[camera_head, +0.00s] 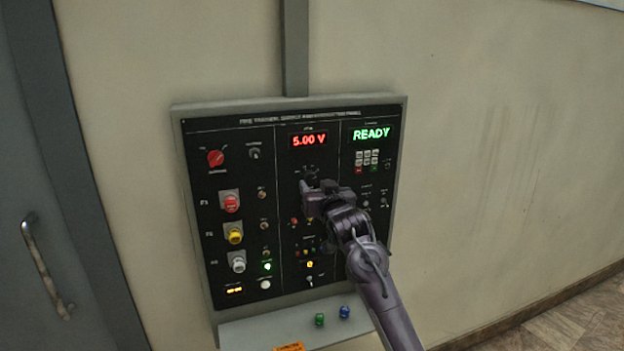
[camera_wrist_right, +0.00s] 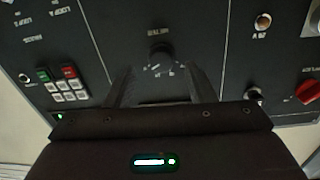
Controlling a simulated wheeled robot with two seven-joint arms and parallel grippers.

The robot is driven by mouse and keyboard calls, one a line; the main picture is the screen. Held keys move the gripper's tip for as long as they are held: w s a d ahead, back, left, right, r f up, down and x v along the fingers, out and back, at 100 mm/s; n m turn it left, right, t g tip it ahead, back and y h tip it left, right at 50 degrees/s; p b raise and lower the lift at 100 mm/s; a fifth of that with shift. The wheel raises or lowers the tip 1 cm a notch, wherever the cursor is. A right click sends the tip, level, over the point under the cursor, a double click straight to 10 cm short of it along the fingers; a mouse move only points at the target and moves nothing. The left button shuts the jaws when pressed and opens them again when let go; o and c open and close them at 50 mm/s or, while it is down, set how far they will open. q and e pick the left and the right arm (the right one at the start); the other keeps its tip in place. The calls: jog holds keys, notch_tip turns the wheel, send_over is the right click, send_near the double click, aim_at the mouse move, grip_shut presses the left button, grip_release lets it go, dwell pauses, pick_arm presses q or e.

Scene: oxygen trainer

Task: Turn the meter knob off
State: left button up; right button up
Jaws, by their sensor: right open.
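The panel (camera_head: 345,215) hangs on the wall, with a red "5.00 V" display (camera_head: 309,140) at its upper middle. The meter knob (camera_wrist_right: 161,52) is a small dark knob under a "METER" label, with scale marks beside it. In the head view it is largely hidden around my right gripper. My right gripper (camera_head: 309,180) reaches the panel's middle column, below the voltage display. In the right wrist view its two fingers (camera_wrist_right: 163,78) are spread apart, with the knob ahead between their lines and nothing held. I cannot tell whether they touch the panel. My left gripper is not in view.
A red rotary knob (camera_head: 216,157) and a dark selector (camera_head: 254,153) are at the panel's upper left. A keypad (camera_head: 367,160) sits under the green "READY" display (camera_head: 371,133). Green (camera_head: 319,320) and blue (camera_head: 344,312) pieces rest on the lower ledge. A door (camera_head: 50,200) is at left.

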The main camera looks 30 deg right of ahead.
aim_at(310, 178)
jog(key=shift+p+x, duration=0.4)
jog(key=shift+x, duration=0.85)
jog(key=shift+w, duration=0.2)
jog(key=c, duration=1)
